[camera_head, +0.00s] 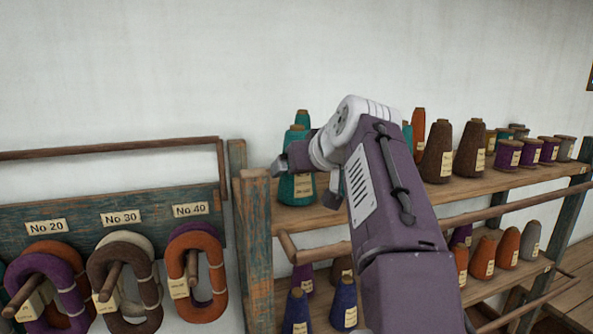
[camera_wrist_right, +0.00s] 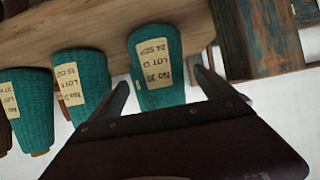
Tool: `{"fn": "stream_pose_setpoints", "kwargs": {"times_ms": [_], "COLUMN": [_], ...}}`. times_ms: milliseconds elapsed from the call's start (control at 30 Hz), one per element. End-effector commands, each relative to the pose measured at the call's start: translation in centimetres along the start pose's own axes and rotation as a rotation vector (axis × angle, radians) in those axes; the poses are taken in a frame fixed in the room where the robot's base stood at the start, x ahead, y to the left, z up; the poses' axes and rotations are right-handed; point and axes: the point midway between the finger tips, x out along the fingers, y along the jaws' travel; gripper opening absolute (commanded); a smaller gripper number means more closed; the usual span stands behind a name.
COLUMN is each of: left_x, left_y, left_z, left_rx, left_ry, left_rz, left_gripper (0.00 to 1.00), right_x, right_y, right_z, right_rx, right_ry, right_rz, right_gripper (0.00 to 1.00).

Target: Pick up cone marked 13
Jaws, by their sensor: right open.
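My right gripper (camera_head: 281,164) is open at the left end of the upper shelf, beside a teal cone (camera_head: 290,190) with a cream label. In the right wrist view, which looks upside down, my right gripper (camera_wrist_right: 163,78) has its fingers on either side of a teal cone (camera_wrist_right: 152,45) labelled No 30; I cannot tell whether they touch it. A second teal cone (camera_wrist_right: 88,85) and a third teal cone (camera_wrist_right: 30,110) stand in line with it. My left gripper is not in view.
The upper shelf (camera_head: 465,187) also holds brown cones (camera_head: 437,150) and purple spools (camera_head: 508,155). A wooden post (camera_head: 257,240) stands close left of the gripper. Yarn hanks (camera_head: 195,270) hang on pegs at left. A rail (camera_head: 480,213) runs before the lower shelf's cones.

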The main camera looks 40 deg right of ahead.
Motion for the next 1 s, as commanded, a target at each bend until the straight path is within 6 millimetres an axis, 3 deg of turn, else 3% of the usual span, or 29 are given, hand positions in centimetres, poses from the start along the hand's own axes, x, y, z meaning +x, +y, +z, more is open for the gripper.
{"fn": "stream_pose_setpoints", "kwargs": {"times_ms": [100,200,467,733,1000], "left_x": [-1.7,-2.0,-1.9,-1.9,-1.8], "left_y": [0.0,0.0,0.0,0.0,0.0], "left_z": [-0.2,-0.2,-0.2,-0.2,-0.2], "left_rx": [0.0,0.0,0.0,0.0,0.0], "left_ry": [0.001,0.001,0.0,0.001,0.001], "left_rz": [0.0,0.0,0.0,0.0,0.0], "left_gripper": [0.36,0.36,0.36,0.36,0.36], "right_x": [2.1,3.6,4.3,4.2,4.2], "right_y": [-0.2,-0.2,-0.1,-0.1,-0.1], "right_z": [-0.3,-0.1,0.1,0.1,0.0], "right_rx": [0.0,0.0,0.0,0.0,0.0], "right_ry": [-0.007,-0.003,0.0,-0.001,-0.001], "right_rz": [-0.003,-0.001,0.001,0.0,0.0], "right_gripper": [0.93,0.93,0.93,0.21,0.19]}}
